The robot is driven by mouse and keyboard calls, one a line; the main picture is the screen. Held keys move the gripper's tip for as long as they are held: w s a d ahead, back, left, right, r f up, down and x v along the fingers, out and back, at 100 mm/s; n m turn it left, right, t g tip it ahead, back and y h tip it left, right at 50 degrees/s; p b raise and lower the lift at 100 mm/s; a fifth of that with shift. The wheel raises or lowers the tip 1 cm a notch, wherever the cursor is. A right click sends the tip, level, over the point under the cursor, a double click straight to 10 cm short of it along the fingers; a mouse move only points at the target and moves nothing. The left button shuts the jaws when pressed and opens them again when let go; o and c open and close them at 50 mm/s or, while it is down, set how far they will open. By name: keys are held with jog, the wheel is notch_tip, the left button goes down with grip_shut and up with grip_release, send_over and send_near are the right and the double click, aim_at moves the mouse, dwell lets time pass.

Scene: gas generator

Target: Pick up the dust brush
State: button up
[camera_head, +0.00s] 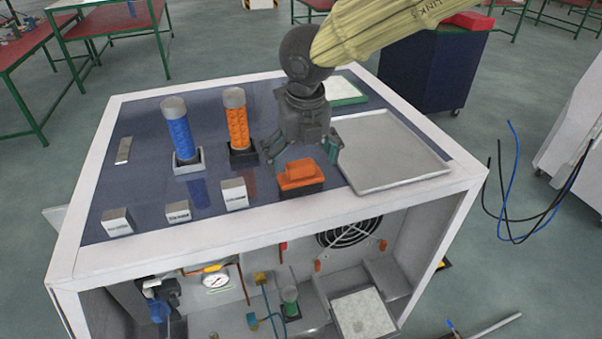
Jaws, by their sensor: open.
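The dust brush, an orange-handled block (299,172) with a dark base, lies on the blue top of the cabinet near its front edge. My gripper (304,149) points down just above and slightly behind the brush in the picture. Its two teal-tipped fingers are spread wide, one toward each side, with nothing held between them. The fingers appear apart from the brush, though the exact height gap cannot be told from this one view.
A grey tray (392,155) lies close to the right of the gripper. Orange (237,122) and blue (180,132) bead-filled cylinders stand upright to the left. Small white blocks (234,194) line the front edge. A green-edged tray (345,90) lies behind.

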aim_at(301, 163)
jog(key=shift+w+f+p, duration=0.15)
jog(key=shift+w+f, duration=0.05)
jog(key=shift+f, duration=0.6)
jog(key=shift+w+f+p, duration=0.15)
jog(key=shift+f, duration=0.6)
jog(key=c, duration=1)
jog(key=shift+r+b, duration=0.35)
jog(key=shift+r, duration=0.1)
jog(key=shift+s+a+r+b, duration=0.1)
jog(key=shift+s+r+b, duration=0.15)
jog(key=shift+r+b, duration=0.25)
jog(key=shift+s+a+r+b, duration=0.1)
jog(key=shift+s+r+b, duration=0.15)
jog(key=shift+r, duration=0.45)
jog(key=s+a+b, duration=0.1)
jog(key=s, duration=0.3)
jog(key=s+a+r+b, duration=0.1)
jog(key=s, duration=0.4)
jog(key=s+a+b, duration=0.2)
jog(key=s, duration=0.3)
jog(key=shift+s+r, duration=0.25)
jog(key=shift+r, duration=0.1)
